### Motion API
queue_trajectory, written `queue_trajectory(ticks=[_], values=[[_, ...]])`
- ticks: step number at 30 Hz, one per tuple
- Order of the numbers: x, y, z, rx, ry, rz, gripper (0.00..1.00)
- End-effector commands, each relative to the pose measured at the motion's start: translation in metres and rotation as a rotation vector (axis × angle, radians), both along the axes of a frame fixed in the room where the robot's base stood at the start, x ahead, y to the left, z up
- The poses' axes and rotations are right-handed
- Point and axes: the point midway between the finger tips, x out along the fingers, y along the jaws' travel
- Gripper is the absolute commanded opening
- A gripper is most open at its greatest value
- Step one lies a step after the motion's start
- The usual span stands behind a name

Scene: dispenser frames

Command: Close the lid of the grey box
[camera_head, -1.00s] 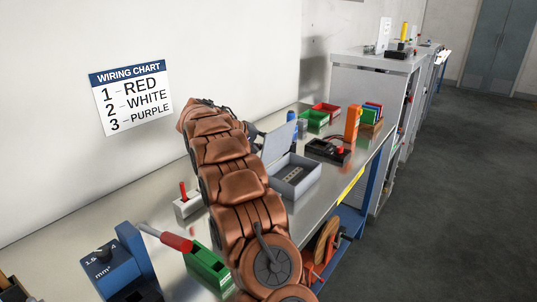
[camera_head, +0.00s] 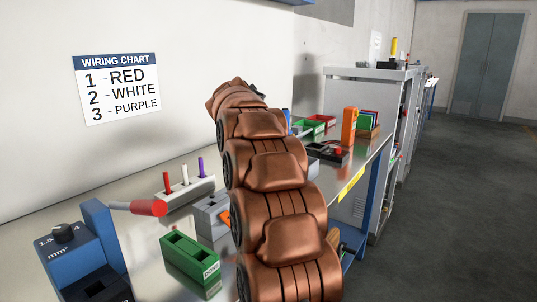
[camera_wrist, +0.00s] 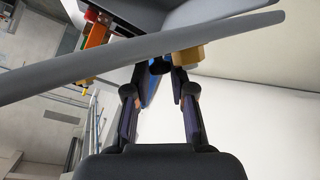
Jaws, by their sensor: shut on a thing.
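In the wrist view a long grey panel edge, which looks like the box lid (camera_wrist: 90,67), crosses the picture slantwise at my fingertips. A small brass-coloured piece (camera_wrist: 188,56) shows beside the fingertips. How far the lid is tilted cannot be told.
A green bin (camera_head: 190,262), a grey block (camera_head: 211,214) and a holder with red, white and purple pegs (camera_head: 185,190) stand near my arm. Beyond it are a black tray (camera_head: 325,152) and an orange device (camera_head: 349,126). The floor at right is clear.

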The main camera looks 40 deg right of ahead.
Motion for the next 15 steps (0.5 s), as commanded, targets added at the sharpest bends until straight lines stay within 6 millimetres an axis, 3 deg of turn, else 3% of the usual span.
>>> queue_trajectory(ticks=[1,15], values=[[-0.003,0.0,-0.01,0.005,-0.033,0.0,0.0],[-0.024,-0.004,-0.022,0.061,-0.369,-0.001,0.0]])
